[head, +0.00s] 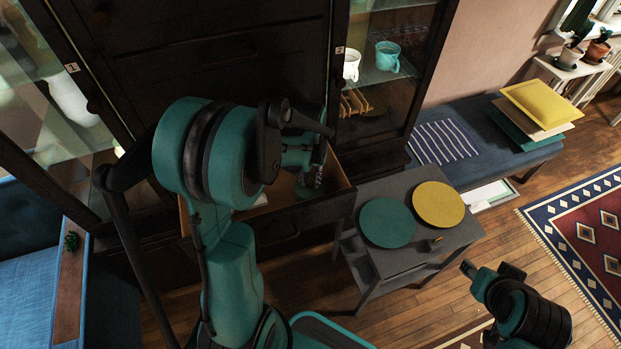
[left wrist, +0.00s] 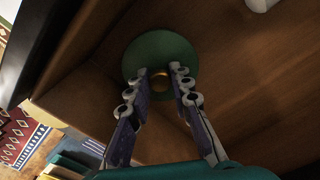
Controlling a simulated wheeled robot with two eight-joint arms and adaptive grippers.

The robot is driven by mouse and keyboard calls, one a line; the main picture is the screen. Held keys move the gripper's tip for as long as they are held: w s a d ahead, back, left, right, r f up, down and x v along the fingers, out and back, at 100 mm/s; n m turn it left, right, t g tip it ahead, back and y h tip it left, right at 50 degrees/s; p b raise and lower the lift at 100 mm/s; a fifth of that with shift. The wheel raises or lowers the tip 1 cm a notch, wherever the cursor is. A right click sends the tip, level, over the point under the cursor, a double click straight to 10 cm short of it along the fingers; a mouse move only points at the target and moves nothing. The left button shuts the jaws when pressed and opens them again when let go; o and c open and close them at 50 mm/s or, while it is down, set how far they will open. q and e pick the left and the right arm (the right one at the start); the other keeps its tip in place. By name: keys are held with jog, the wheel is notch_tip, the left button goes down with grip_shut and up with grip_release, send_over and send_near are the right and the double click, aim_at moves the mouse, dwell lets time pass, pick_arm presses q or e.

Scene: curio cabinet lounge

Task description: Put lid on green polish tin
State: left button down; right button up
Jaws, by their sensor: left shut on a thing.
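A round green disc with a gold-coloured centre, apparently the lid or top of the polish tin, lies inside the open wooden drawer; it shows in the left wrist view (left wrist: 148,48) and as a small green patch in the head view (head: 308,193). My left gripper (left wrist: 163,78) is over it, fingers closed in at the gold centre. The left hand also shows in the head view (head: 318,179), reaching down into the drawer. Whether a tin body sits under the disc is hidden. Part of my right arm is at the lower right, its fingers not clear.
The drawer (head: 340,180) juts from the dark cabinet. A grey side table (head: 399,262) beside it carries a green round (head: 387,222) and a yellow round (head: 438,203). A white object (left wrist: 262,4) is at the wrist view's top edge. Open floor lies right of the table.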

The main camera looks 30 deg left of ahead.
aim_at(310, 180)
pick_arm(q)
jog(key=shift+f+b, duration=0.3)
jog(key=shift+f, duration=0.15)
jog(key=c, duration=1.3)
grip_release()
jog(key=shift+r, duration=0.1)
jog(key=shift+r, duration=0.1)
notch_tip(310, 180, up, 12)
jog(key=shift+f, duration=0.1)
